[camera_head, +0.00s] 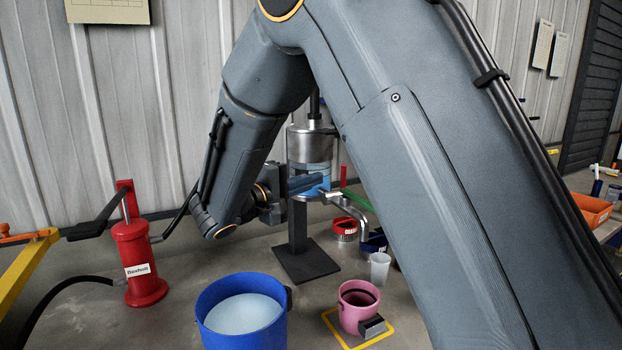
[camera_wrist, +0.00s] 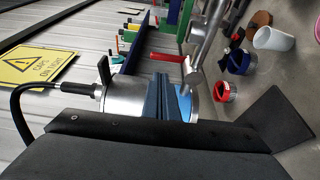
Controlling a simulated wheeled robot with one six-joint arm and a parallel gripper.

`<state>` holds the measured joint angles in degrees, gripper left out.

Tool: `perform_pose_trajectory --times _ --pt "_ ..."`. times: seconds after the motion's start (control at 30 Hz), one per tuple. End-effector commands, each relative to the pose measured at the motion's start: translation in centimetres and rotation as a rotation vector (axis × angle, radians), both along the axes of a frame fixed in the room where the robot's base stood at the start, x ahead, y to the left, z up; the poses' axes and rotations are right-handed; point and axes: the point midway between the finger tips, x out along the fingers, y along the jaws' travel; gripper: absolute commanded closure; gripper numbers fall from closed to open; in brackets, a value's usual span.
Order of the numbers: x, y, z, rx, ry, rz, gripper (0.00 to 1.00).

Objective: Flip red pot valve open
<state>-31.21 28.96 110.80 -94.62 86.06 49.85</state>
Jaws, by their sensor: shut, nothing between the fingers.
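A short red handle (camera_head: 343,176) stands up by the metal outlet pipe (camera_head: 352,212) of the disperser pot. In the wrist view the red handle (camera_wrist: 167,57) runs sideways and meets the silver outlet fitting (camera_wrist: 192,72). My gripper (camera_head: 322,180) is in front of the column, left of the red handle. Its blue fingers (camera_wrist: 172,90) are together and empty, a little apart from the handle in the wrist view. Whether the fingertips touch the pot is unclear.
A blue bucket (camera_head: 206,325), a pink pot (camera_head: 354,318), a white cup (camera_head: 380,268) and a red ring-shaped container (camera_head: 345,236) stand below. A red pump (camera_head: 136,262) stands at left. A green bar (camera_head: 359,201) lies near the outlet. My arm hides the centre right.

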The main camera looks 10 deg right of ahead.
Motion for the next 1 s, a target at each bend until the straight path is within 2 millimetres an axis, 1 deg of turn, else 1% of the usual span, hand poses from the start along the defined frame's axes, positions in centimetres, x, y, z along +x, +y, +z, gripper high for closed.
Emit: perform_pose_trajectory --times 0.03,0.2,0.4,0.6,1.0 --pt "0.5 -0.9 0.2 -0.001 -0.001 -0.004 1.00" --pt "2.3 -3.2 0.2 -0.001 -0.001 -0.003 1.00" --pt "3.8 -5.1 0.1 0.001 -0.001 -0.002 1.00" --pt "4.3 -5.6 0.1 0.000 -0.001 0.000 1.00" --pt "4.3 -5.4 0.0 0.002 -0.007 0.004 1.00"
